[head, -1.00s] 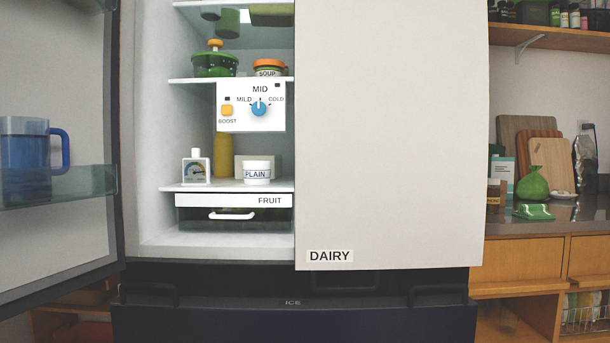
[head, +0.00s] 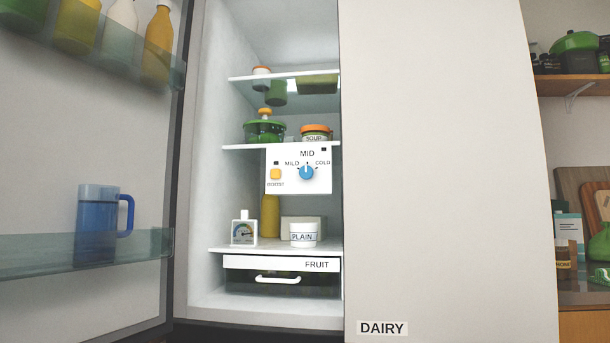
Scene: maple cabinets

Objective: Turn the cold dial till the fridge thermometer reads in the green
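The cold dial is a blue round knob (head: 306,172) on a white panel (head: 284,184) inside the open fridge. The panel is marked MILD, MID and COLD, and the knob's pointer is up at about MID. A yellow-orange BOOST button (head: 276,174) is at the panel's left. The fridge thermometer (head: 244,230) stands on the shelf below, at the left; its round face has coloured bands and a needle, too small to read surely. Neither of my grippers is in view.
The left fridge door (head: 90,200) stands open, with a blue jug (head: 98,222) and bottles on its racks. The closed DAIRY door (head: 440,160) borders the opening on the right. A PLAIN tub (head: 303,234) stands right of the thermometer, above the FRUIT drawer (head: 250,262).

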